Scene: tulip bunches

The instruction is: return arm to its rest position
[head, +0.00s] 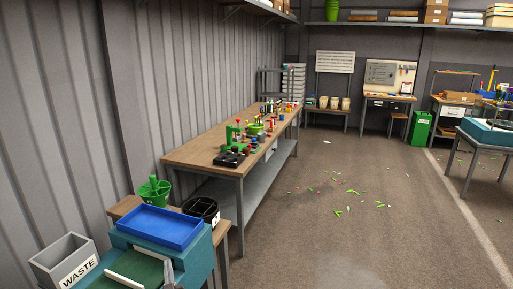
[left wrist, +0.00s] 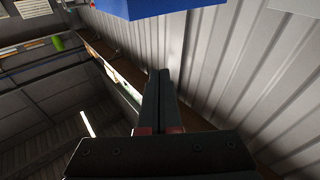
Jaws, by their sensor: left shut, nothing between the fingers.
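My left gripper (left wrist: 160,76) shows in the left wrist view, its two dark fingers side by side and closed with nothing between them. It points away from the camera, with the ribbed grey wall and a shelf beyond it, and touches nothing that I can see. I cannot make out either gripper in the head view. My right gripper is in neither view.
A long workbench (head: 190,154) lines the wall. Green scraps (head: 352,191) litter the otherwise open floor.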

